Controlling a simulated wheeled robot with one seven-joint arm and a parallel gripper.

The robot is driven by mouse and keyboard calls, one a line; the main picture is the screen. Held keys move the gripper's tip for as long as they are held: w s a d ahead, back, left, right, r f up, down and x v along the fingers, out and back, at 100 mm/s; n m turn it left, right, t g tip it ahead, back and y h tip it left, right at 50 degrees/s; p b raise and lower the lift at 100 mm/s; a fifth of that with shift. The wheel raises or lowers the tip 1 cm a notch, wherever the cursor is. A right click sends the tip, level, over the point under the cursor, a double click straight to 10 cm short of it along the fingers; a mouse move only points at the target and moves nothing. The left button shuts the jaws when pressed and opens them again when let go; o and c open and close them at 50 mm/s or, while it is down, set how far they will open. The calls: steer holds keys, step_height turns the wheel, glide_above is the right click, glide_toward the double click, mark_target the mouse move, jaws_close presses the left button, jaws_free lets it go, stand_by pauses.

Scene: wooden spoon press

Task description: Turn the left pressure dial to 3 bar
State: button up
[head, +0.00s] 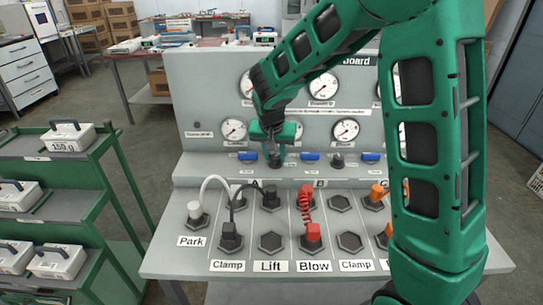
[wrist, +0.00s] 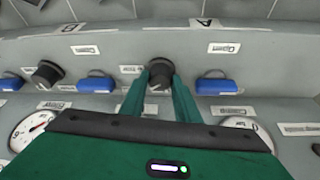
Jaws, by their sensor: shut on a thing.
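The left pressure dial is a black knob on the sloped grey panel, below my gripper in the head view (head: 275,161). In the wrist view the knob (wrist: 160,69) sits between the two green fingers of my gripper (wrist: 160,80). My gripper (head: 274,150) is shut on this knob, with a finger on each side. Its pointer and scale are too small or covered to read. A second black knob (head: 337,160) is to the right in the head view; it also shows at the left of the wrist view (wrist: 47,74).
Blue handles (head: 311,157) flank the knobs closely. Round white gauges (head: 345,130) are on the upright board above; their readings are unclear. Below lies a bench with hexagonal sockets (head: 271,242), plugs and a red coiled hose (head: 308,204). A green shelf (head: 100,168) stands left.

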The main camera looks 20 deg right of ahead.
steer(key=n+y, duration=0.1)
steer(key=n, duration=0.1)
steer(key=n+y, duration=0.1)
steer(key=n, duration=0.2)
steer(key=shift+w+d+r+n+t, duration=0.2)
steer(key=shift+n+t, duration=0.1)
steer(key=shift+t, duration=0.1)
steer(key=n+y, duration=0.2)
steer(key=n, duration=0.3)
steer(key=shift+d, duration=0.1)
steer(key=shift+n+g, duration=0.3)
steer(key=shift+d, duration=0.1)
steer(key=o, duration=1)
steer(key=shift+f, duration=0.15)
steer(key=shift+s, duration=0.1)
steer(key=v, duration=1)
steer(key=shift+d+r, duration=0.2)
steer(key=shift+r, duration=0.1)
